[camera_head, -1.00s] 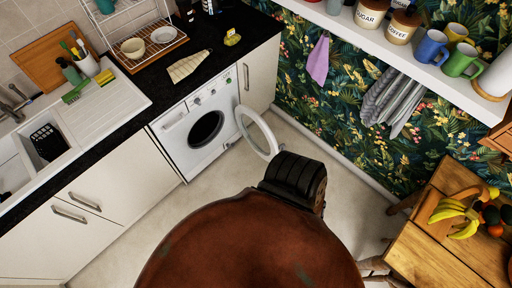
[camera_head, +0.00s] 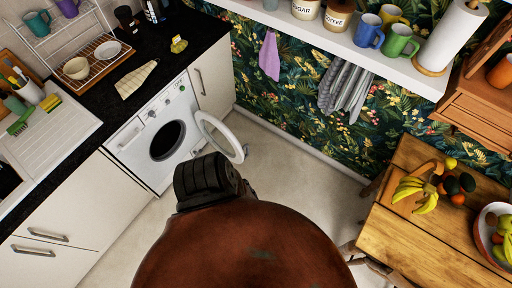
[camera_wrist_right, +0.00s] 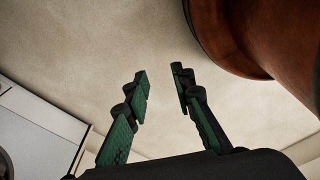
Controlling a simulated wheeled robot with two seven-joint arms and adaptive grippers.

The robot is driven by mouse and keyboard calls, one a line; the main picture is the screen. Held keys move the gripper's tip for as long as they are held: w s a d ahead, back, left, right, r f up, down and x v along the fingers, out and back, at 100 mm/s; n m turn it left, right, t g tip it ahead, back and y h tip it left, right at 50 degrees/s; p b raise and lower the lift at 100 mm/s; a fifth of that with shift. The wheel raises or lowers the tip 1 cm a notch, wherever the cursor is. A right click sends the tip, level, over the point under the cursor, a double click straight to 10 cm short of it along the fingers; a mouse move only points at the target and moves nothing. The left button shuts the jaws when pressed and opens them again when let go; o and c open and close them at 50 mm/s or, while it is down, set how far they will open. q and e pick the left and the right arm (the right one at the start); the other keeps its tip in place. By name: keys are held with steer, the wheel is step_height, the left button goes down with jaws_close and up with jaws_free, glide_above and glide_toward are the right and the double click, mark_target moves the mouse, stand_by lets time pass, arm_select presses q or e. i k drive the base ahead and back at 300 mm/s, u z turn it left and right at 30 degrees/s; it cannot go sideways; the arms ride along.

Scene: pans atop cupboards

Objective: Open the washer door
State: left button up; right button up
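The white washer (camera_head: 136,139) stands under the dark counter in the head view. Its round dark opening (camera_head: 167,140) is uncovered. The washer door (camera_head: 239,151), a white ring with a clear middle, stands swung out to the right of the opening, well away from the front. My right gripper (camera_wrist_right: 160,70) is open and empty in the right wrist view, with pale floor behind its fingers. A white panel (camera_wrist_right: 38,128) with a dark round edge shows at the lower left there; it may be the washer front. No fingers of either gripper show in the head view.
White cupboards (camera_head: 75,205) flank the washer. Pale floor (camera_head: 290,175) lies free to the right of the door. A wooden table (camera_head: 420,240) with fruit stands at the right. A shelf (camera_head: 385,58) with mugs and jars juts from the patterned wall.

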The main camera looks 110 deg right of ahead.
mark_target(200, 115)
steer(key=k, duration=0.85)
steer(key=z, duration=0.3)
